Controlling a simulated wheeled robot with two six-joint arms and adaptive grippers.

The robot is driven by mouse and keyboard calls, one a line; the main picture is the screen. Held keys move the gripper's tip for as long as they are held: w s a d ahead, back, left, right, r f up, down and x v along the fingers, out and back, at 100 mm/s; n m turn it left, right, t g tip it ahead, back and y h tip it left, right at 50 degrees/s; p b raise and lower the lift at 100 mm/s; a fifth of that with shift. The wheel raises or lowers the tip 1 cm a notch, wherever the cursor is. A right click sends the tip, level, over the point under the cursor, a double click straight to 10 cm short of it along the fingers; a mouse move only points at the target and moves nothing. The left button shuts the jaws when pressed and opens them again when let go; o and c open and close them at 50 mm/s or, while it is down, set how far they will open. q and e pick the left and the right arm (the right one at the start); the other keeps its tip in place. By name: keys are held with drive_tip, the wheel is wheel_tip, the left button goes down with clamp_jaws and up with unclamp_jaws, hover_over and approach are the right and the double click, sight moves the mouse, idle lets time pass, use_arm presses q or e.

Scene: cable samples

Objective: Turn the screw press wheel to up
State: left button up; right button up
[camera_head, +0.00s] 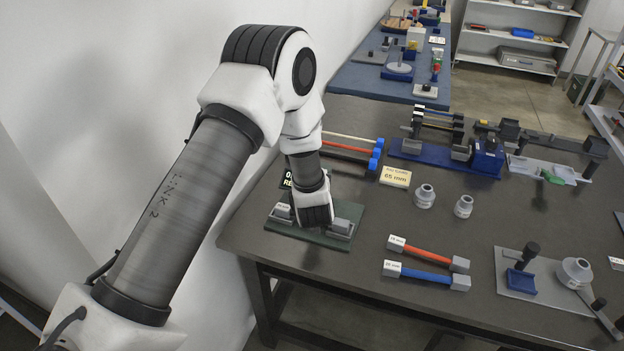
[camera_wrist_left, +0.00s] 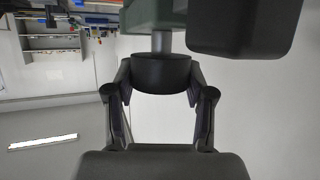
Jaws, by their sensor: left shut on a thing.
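My left arm reaches down over a dark green baseplate (camera_head: 346,240) with grey blocks (camera_head: 342,227), near the front left of the table. The wrist housing hides the fingers and what they hold in the head view. In the left wrist view, the fingers of my left gripper (camera_wrist_left: 160,75) are shut on a dark round wheel (camera_wrist_left: 161,84), one finger on each side. The wheel sits on a short grey shaft (camera_wrist_left: 162,42) that joins a green block (camera_wrist_left: 150,14). I cannot tell how far the wheel is turned. My right gripper is not in view.
Red (camera_head: 428,252) and blue (camera_head: 427,276) cable samples lie right of the plate. A blue fixture (camera_head: 440,168) is farther back. A grey-plated fixture (camera_head: 540,284) is at right. A white wall is close on the left.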

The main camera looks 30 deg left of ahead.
use_arm(q)
drive_tip(key=n+g+y, duration=0.1)
drive_tip(key=n, duration=0.1)
drive_tip(key=n+g+y, duration=0.1)
drive_tip(key=g+y, duration=0.1)
drive_tip(key=shift+w+r+n+p, duration=0.15)
drive_tip(key=shift+n+p, duration=0.25)
drive_tip(key=n+g+y, duration=0.1)
drive_tip(key=n+g, duration=0.1)
drive_tip(key=shift+n+g+y, duration=0.3)
drive_tip(key=shift+g+y, duration=0.1)
drive_tip(key=shift+f+n+g+y, duration=0.2)
drive_tip(key=shift+n+g+y, duration=0.1)
drive_tip(key=shift+n+g, duration=0.75)
drive_tip(key=shift+f+n+g+b, duration=0.15)
drive_tip(key=shift+n+g+b, duration=0.25)
drive_tip(key=shift+n+g, duration=0.55)
drive_tip(key=n+g+b, duration=0.2)
drive_tip(key=b, duration=0.1)
drive_tip(key=n+g+h+b, duration=0.1)
drive_tip(key=n+g+b, duration=0.1)
drive_tip(key=g+b, duration=0.1)
drive_tip(key=n+g+b, duration=0.2)
drive_tip(key=b, duration=0.1)
drive_tip(key=shift+a+f+g, duration=0.15)
drive_tip(key=shift+f+g, duration=0.15)
drive_tip(key=shift+r+n+g+h+b, duration=0.3)
drive_tip(key=shift+n+g+h+b, duration=0.4)
drive_tip(key=shift+b, duration=0.4)
